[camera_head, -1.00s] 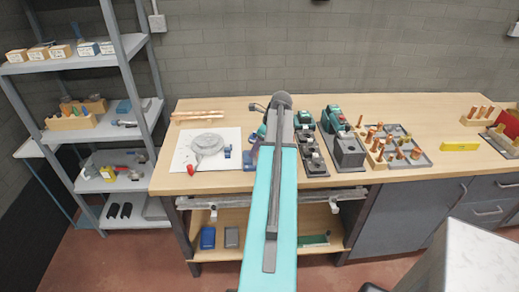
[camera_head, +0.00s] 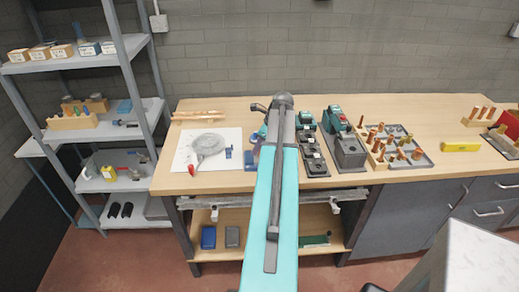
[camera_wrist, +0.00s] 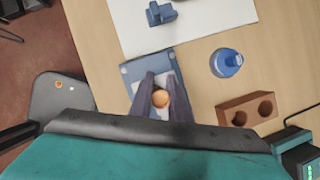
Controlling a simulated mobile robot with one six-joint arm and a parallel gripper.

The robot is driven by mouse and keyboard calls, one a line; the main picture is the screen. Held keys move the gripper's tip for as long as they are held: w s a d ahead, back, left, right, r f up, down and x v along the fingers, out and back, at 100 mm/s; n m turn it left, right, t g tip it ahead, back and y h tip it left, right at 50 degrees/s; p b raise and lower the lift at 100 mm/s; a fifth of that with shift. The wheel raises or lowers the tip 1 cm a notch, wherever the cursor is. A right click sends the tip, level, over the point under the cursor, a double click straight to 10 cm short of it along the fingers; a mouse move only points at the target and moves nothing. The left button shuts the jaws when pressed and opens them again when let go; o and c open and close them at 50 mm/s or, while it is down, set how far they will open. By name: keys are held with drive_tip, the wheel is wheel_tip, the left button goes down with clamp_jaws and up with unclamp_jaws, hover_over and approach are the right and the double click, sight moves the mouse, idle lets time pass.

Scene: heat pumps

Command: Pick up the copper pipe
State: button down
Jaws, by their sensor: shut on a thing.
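In the wrist view, my gripper (camera_wrist: 160,95) points down with its two dark fingers shut on a round copper piece (camera_wrist: 160,99), the copper pipe seen end-on. The fingers are over a blue-grey plate (camera_wrist: 136,70) on the wooden bench. I cannot tell whether the pipe touches the plate or is lifted clear of it. In the head view, my own arm hides the gripper and the held pipe.
A brown block with two holes (camera_wrist: 247,109) and a blue-capped round item (camera_wrist: 226,62) stand close to the right. A white sheet (camera_head: 232,137) lies left of my arm. Green-and-grey machines (camera_head: 346,148) and a tray of copper pieces (camera_head: 424,160) stand right.

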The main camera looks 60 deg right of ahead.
sight(258, 155)
drive_tip(key=shift+r, duration=0.15)
drive_tip(key=shift+r+b, duration=0.8)
drive_tip(key=shift+r, duration=0.6)
drive_tip(key=s+d+r+b, duration=0.1)
drive_tip(key=s+b, duration=0.3)
drive_tip(key=s, duration=1.2)
drive_tip(key=shift+d+r, duration=0.25)
drive_tip(key=shift+r, duration=0.25)
drive_tip(key=shift+w, duration=0.15)
